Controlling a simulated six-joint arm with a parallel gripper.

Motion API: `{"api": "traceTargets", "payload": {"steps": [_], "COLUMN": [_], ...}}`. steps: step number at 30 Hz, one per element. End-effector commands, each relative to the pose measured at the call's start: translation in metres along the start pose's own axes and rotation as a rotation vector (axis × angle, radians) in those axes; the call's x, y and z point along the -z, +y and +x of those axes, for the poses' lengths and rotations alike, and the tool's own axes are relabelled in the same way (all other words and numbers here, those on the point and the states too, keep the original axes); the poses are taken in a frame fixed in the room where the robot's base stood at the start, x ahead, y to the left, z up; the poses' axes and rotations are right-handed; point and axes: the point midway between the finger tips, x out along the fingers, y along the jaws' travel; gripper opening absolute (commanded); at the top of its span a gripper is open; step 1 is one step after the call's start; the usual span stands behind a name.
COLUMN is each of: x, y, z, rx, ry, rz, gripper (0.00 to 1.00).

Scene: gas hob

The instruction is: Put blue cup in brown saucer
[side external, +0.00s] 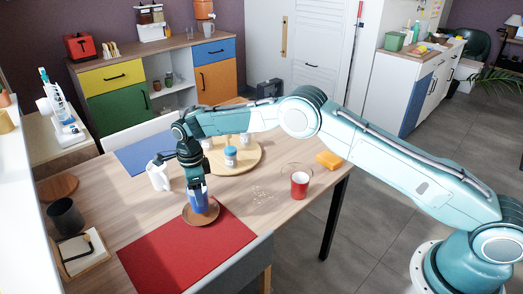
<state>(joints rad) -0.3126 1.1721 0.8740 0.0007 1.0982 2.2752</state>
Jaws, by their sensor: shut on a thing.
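The blue cup (199,203) is upright between the fingers of my gripper (197,187), which points down and is shut on it. The cup is directly over the saucer in the side external view. I cannot tell whether the cup's base touches the saucer or is slightly above it. The fingers cover part of the cup's upper side.
The red placemat (190,255) is otherwise clear. A dark cup (66,216) stands at the left.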

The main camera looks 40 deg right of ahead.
Motion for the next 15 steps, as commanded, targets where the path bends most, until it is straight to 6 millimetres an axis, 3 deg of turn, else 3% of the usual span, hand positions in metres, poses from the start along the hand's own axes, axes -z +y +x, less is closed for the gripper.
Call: {"api": "traceTargets", "payload": {"steps": [6, 15], "x": [0.000, 0.000], "y": [0.000, 0.000], "z": [0.020, 0.022], "rx": [0.001, 0.002], "ry": [-0.001, -0.001], "rz": [0.000, 0.000], "gripper": [0.30, 0.30]}}
